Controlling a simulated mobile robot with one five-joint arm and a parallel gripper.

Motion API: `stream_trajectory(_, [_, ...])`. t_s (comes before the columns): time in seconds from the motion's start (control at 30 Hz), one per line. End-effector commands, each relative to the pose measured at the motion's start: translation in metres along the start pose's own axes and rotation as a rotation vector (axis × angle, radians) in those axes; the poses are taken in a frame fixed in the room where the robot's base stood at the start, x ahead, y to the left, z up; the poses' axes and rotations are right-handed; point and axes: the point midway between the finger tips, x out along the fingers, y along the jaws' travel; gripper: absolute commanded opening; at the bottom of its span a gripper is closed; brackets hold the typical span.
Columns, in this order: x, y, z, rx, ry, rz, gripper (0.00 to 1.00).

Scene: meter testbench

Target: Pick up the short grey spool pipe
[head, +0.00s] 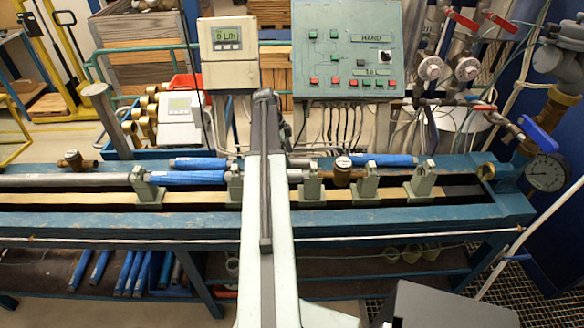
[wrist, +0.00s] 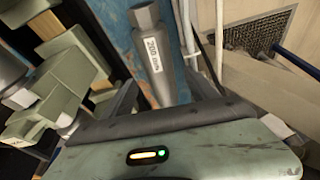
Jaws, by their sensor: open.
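The short grey spool pipe (wrist: 160,62), labelled "200 mm", lies on the blue bench rail (wrist: 118,28) in the wrist view. Its far end has a wider collar. Its near end reaches behind the dark edge of my gripper's body. My gripper (wrist: 162,88) is open, with one dark finger on each side of the pipe's near part. I cannot tell whether either finger touches it. In the head view my pale arm covers the middle of the bench, and I cannot make out the spool pipe or the fingertips there.
Grey-green clamp blocks (wrist: 50,110) stand left of the pipe in the wrist view. In the head view, clamps, blue-sleeved pipes (head: 385,160) and a brass meter (head: 343,172) line the bench. A control panel (head: 346,48) and a display box (head: 228,52) stand behind.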

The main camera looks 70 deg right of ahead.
Motion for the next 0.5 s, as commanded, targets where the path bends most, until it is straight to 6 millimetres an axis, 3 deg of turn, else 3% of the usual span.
stream_trajectory(0.03, [0.019, -0.002, 0.002, 0.001, 0.0, 0.0, 0.67])
stream_trajectory(0.1, [0.029, -0.001, 0.002, 0.001, 0.0, 0.0, 0.67])
stream_trajectory(0.37, [0.028, -0.001, -0.001, 0.001, 0.0, 0.0, 0.67])
stream_trajectory(0.5, [0.028, -0.001, -0.001, 0.002, 0.0, 0.0, 0.31])
